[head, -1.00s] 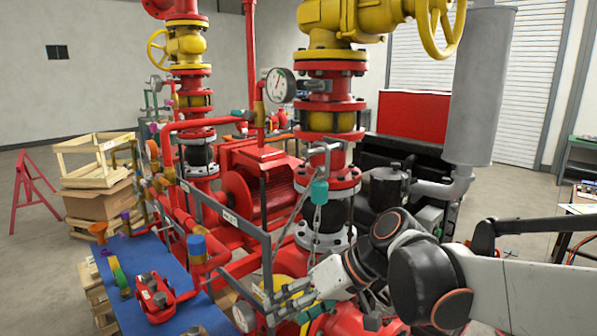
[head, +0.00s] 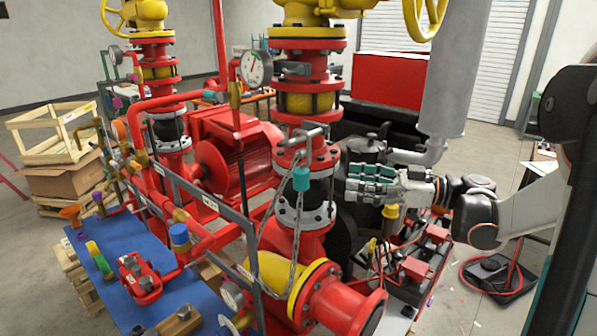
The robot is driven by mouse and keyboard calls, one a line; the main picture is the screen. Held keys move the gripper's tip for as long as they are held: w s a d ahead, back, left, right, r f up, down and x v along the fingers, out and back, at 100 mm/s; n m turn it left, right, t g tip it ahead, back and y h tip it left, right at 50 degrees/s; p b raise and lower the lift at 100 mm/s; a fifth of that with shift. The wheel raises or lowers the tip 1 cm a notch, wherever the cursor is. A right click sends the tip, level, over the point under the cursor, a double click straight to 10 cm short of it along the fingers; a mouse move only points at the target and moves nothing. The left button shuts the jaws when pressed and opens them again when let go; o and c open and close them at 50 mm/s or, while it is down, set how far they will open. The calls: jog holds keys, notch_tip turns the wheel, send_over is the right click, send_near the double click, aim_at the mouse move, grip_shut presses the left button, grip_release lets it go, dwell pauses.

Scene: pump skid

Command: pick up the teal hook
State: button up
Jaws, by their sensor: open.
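The teal hook (head: 301,179) shows as a small teal block below a bent grey bar, in front of the red flanged pipe at the middle of the head view. A chain hangs down near it. Its finer shape is too small to tell. My gripper (head: 352,184) is to the right of the teal hook at about the same height in the picture, fingers pointing left toward it. The gripper is open and looks empty, with a visible gap between its fingertips and the teal hook. I cannot tell the difference in depth between them.
The red flanged pipe (head: 309,240) stands close behind the hook. A grey rail (head: 225,212) runs to its left, and a pressure gauge (head: 256,68) is above left. A blue-topped bench (head: 100,262) with parts is at lower left. Red boxes (head: 415,270) stand below my arm.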

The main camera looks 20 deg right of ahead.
send_near(302, 171)
jog(key=w+a+f, duration=0.1)
jog(key=w+a, duration=0.2)
jog(key=a, duration=0.1)
jog(key=shift+w+p+x, duration=0.25)
jog(key=shift+p+x, duration=0.45)
jog(key=shift+x, duration=1.9)
jog(key=shift+d+f, duration=0.1)
jog(key=shift+c, duration=0.2)
jog(key=c, duration=1.2)
